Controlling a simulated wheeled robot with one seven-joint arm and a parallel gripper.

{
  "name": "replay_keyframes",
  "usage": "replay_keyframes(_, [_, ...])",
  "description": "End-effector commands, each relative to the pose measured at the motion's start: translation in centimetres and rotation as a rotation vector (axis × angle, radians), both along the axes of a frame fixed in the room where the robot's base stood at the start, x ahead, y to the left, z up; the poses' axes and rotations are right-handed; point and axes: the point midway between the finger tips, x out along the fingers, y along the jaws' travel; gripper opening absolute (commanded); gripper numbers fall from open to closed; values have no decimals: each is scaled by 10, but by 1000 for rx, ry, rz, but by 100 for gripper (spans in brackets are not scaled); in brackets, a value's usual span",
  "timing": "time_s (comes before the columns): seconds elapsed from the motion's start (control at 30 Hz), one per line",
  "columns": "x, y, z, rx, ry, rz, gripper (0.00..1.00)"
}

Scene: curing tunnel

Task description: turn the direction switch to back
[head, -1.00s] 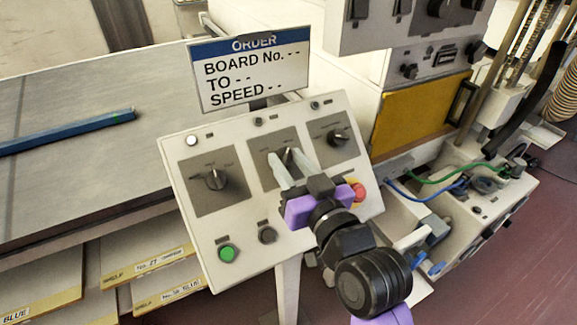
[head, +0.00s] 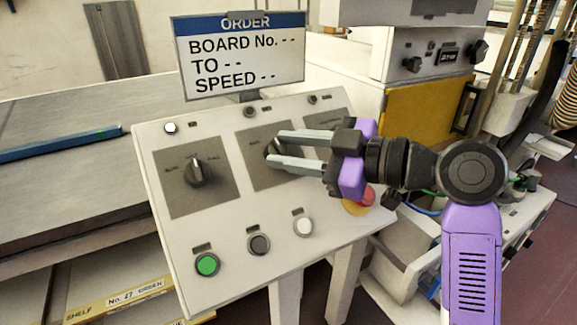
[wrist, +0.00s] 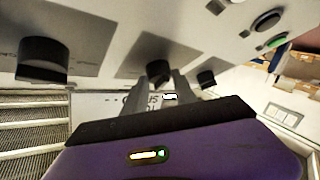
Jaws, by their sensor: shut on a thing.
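The middle switch on the sloped control panel (head: 218,237) is a dark knob (head: 272,147) on a grey plate. Its labels are too small to read, so I cannot confirm its position. My gripper (head: 272,152) reaches in from the right with its two pale fingers closed around this knob, which they partly hide. In the wrist view the middle knob (wrist: 158,68) shows at the tips of the fingers. Another dark knob (head: 195,172) sits on the left plate, and the right plate is mostly behind my gripper.
A green button (head: 206,264), a dark button (head: 259,243) and a white button (head: 303,226) line the panel's lower part. A red stop button (head: 366,196) sits close below my gripper. The order sign (head: 240,55) stands behind the panel.

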Motion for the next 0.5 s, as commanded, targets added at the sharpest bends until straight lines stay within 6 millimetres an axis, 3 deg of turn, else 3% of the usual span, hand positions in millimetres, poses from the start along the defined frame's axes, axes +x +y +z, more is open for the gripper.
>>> replay_keyframes(0.5, [5, 1, 4, -258, -169, 310, 0])
